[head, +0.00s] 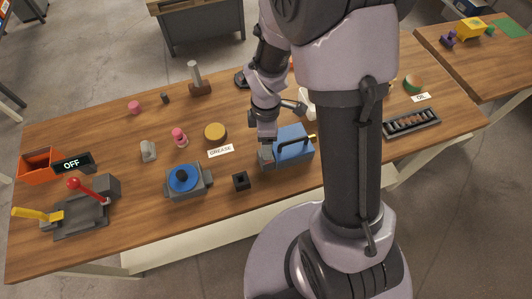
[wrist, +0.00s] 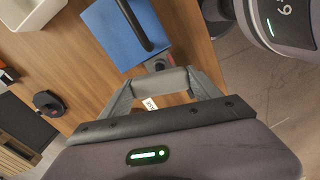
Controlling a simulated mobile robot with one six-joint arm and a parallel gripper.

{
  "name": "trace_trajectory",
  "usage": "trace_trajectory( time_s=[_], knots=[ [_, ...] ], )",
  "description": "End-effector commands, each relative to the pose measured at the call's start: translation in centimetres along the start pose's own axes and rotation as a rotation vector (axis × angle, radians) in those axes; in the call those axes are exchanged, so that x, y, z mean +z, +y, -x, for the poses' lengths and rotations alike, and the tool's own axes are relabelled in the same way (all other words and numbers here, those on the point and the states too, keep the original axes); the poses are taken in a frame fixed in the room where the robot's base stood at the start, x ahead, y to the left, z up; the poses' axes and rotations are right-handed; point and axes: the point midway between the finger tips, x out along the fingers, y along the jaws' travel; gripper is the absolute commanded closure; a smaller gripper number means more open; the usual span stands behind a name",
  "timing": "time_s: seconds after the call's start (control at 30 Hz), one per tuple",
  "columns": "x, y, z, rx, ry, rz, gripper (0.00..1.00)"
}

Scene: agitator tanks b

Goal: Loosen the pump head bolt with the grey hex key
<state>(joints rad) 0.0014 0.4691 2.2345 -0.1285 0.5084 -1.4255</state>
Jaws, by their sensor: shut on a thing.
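The blue pump-like block (head: 292,146) stands near the front edge of the table, with a grey end (head: 265,156) on its left. It also shows in the wrist view (wrist: 112,35), with a dark bar across it. My gripper (head: 267,141) is low over that grey end. In the wrist view my gripper (wrist: 160,83) is shut on a grey piece, which I take to be the grey hex key; its shape is mostly hidden by the fingers. A small dark round part (wrist: 157,65) shows between the fingers and the blue block. I cannot tell whether the key sits in the bolt.
A blue-topped round unit (head: 184,179) and a small black block (head: 241,181) stand to the left. A GREASE label (head: 220,151) and a yellow disc (head: 215,131) lie behind. A white container (head: 308,102) and a dark rack (head: 411,123) stand to the right.

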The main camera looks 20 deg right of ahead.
Motion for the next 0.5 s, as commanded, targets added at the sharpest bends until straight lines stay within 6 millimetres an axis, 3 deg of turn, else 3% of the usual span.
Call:
trace_trajectory(
  time_s=[0.5],
  knots=[
    [0.00, -0.01, 0.21, 0.000, 0.000, -0.055, 1.00]
  ],
)
